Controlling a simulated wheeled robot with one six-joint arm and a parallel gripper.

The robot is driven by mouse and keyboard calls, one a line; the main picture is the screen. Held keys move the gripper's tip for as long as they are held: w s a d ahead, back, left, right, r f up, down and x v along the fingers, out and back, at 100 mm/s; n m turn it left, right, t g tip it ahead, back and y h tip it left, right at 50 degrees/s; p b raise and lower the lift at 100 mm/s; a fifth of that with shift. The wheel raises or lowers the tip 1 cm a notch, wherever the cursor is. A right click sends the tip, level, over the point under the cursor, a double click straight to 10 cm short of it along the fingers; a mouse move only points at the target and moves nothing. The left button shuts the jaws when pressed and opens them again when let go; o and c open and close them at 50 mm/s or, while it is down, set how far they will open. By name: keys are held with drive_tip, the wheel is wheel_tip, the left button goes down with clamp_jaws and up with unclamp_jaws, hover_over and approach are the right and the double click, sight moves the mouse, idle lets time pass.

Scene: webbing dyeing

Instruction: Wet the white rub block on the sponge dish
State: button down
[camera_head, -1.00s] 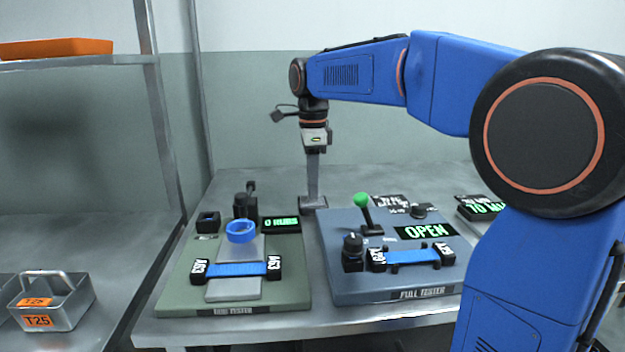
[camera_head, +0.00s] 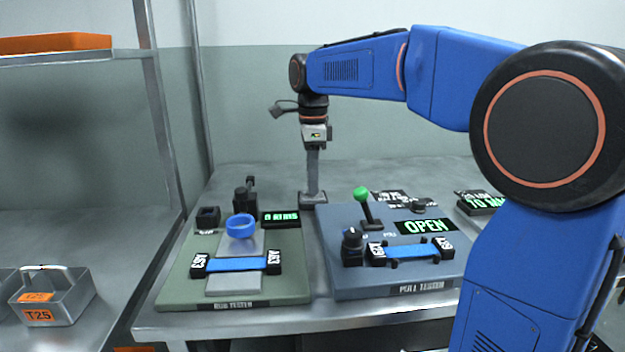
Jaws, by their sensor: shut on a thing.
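My gripper (camera_head: 315,143) points down above the back of the table, behind the two testers. A blue round ring or dish (camera_head: 240,226) sits on the green rub tester (camera_head: 285,285), left of my gripper. I cannot tell whether it is the sponge dish. I cannot make out a white rub block.
The blue-grey pull tester (camera_head: 345,285) stands to the right, with a green-knobbed lever (camera_head: 361,194) and an OPEN display. Blue webbing strips with black end blocks lie on both testers. A metal carrier (camera_head: 60,300) marked T25 stands at left. The table behind the testers is mostly clear.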

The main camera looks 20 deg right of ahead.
drive_tip(key=shift+f, duration=0.45)
idle(1.3)
drive_tip(key=shift+r, duration=3.55)
